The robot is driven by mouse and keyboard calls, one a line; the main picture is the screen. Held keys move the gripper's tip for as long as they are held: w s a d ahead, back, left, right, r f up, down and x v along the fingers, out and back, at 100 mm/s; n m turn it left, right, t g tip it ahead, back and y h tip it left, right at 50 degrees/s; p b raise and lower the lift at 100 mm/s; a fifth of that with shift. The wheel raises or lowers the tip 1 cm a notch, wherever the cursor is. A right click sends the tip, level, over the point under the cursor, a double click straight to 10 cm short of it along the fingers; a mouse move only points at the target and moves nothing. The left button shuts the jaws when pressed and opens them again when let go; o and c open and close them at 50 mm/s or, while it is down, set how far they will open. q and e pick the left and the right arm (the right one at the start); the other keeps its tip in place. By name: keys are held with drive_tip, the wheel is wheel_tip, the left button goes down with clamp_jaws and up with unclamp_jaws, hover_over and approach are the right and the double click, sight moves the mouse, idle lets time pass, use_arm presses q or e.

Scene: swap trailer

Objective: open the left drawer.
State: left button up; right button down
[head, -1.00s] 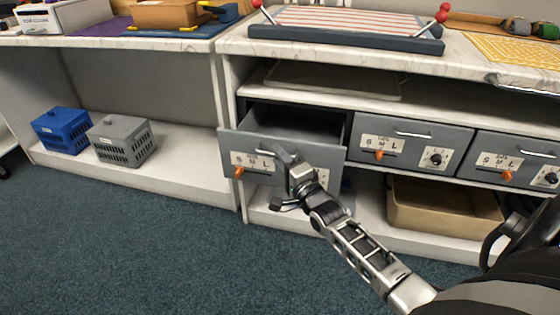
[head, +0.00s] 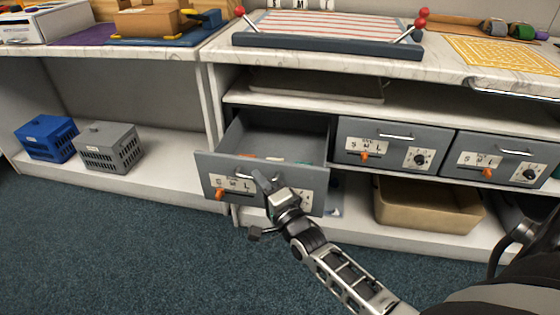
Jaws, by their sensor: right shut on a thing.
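The left drawer (head: 215,170) is grey, with an orange lever and a labelled front. It stands pulled well out of the cabinet, and a few small items show inside near its front. My right gripper (head: 262,180) is at the drawer front, shut on the drawer's handle (head: 240,179), which it partly covers. The gripper and wrist also hide part of the right half of the drawer front. My left gripper is not in view.
Two closed grey drawers, the middle one (head: 392,147) and the right one (head: 500,161), sit to the right. A tan bin (head: 430,208) is on the shelf below. Blue (head: 46,138) and grey (head: 109,148) baskets stand on the left shelf. Carpet in front is clear.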

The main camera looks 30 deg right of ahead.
drive_tip(key=shift+s+a, duration=0.7)
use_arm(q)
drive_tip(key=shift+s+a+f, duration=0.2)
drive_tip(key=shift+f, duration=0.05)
use_arm(e)
drive_tip(key=c, duration=1.5)
unclamp_jaws()
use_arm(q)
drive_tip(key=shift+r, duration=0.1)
